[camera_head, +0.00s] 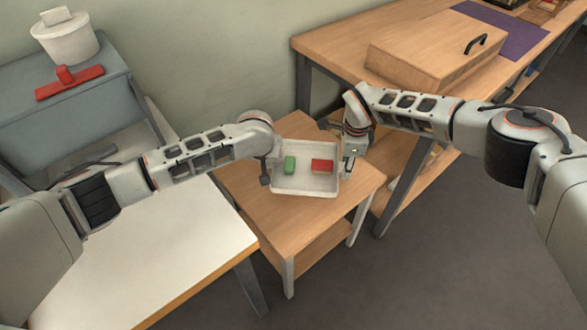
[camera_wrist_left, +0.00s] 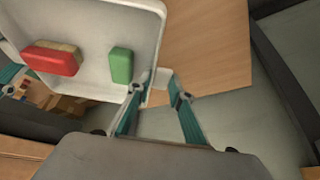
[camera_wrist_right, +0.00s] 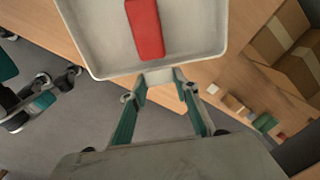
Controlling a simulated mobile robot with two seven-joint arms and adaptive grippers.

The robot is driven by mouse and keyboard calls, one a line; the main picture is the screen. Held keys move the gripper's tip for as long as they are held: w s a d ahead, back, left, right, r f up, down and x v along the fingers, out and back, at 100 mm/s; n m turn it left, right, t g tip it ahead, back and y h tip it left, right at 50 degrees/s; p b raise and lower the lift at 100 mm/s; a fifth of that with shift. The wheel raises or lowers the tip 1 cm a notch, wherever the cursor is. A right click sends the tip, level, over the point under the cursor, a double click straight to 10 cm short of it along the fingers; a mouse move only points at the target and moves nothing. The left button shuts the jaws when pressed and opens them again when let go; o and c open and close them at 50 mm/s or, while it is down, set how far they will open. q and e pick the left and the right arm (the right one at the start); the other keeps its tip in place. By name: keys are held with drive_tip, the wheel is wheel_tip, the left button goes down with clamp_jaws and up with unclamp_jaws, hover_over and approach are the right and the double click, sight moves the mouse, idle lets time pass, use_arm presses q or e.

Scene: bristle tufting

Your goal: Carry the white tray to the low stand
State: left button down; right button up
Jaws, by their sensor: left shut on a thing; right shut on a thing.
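The white tray (camera_head: 305,186) is over the top of the low wooden stand (camera_head: 238,186), roughly level; I cannot tell whether it rests on it or hovers just above. A green block (camera_head: 290,165) and a red block (camera_head: 322,165) lie inside it. My left gripper (camera_head: 270,168) is shut on the tray's left side, at a small tab that shows in the left wrist view (camera_wrist_left: 158,88). My right gripper (camera_head: 345,158) is shut on the opposite side, at a similar tab in the right wrist view (camera_wrist_right: 158,88). The fingers partly hide both tabs.
A white-topped table (camera_head: 150,260) stands at the front left. A grey cabinet (camera_head: 70,110) at the back left carries a white bucket (camera_head: 68,42) and a red tool (camera_head: 68,82). A long wooden bench (camera_head: 350,35) with a wooden box (camera_head: 430,55) stands behind right. Grey floor (camera_head: 440,265) is clear front right.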

use_arm(q)
drive_tip(key=shift+f, duration=0.15)
use_arm(e)
drive_tip(key=shift+f, duration=0.2)
